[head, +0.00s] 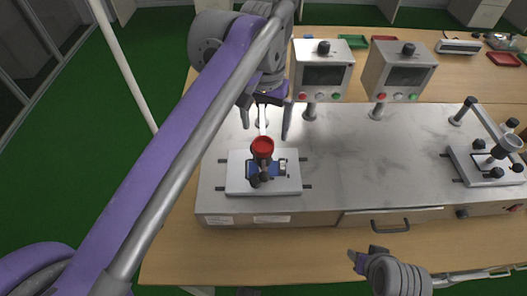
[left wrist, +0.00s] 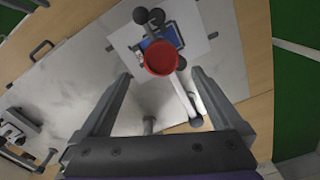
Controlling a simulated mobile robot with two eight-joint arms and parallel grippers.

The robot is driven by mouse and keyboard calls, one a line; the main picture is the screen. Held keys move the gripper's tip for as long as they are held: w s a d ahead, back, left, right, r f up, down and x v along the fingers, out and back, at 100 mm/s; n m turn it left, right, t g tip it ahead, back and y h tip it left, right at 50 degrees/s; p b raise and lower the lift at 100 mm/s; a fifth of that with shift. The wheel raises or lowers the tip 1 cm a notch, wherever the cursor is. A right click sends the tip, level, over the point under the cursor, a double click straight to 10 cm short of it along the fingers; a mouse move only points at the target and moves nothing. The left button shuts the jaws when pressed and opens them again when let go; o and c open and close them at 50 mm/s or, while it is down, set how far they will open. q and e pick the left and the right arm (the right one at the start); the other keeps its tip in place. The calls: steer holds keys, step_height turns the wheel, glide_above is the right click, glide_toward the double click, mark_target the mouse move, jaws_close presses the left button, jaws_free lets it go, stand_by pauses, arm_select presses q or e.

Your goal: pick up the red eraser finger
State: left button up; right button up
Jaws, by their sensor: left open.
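The red eraser finger (head: 262,146) shows as a round red cup-like piece on top of a fixture on a white plate (head: 236,182). In the left wrist view the red piece (left wrist: 160,57) lies between and just beyond my fingertips. My left gripper (head: 266,122) is open and empty, its fingers pointing down above and behind the red piece. It also shows open in the left wrist view (left wrist: 161,76). My right gripper (head: 358,262) is partly visible at the bottom, beyond the bench front; its jaw opening is unclear.
Two grey boxes with screens and buttons, a left one (head: 321,72) and a right one (head: 398,72), stand on posts behind the plate. A second fixture (head: 488,163) is at the right. The bench top (head: 370,160) between the fixtures is clear.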

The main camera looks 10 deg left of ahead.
mark_target(263, 148)
arm_select(q)
steer(key=shift+f, duration=0.7)
steer(key=f, duration=0.4)
steer(key=shift+s+a+f+b, duration=0.1)
steer(key=shift+s+f+b, duration=0.2)
steer(key=shift+s, duration=0.1)
steer(key=shift+w+f, duration=0.1)
steer(key=shift+f, duration=0.1)
steer(key=c, duration=1.5)
step_height(263, 148, up, 10)
steer(key=shift+r+p, duration=0.1)
steer(key=shift+p, duration=0.5)
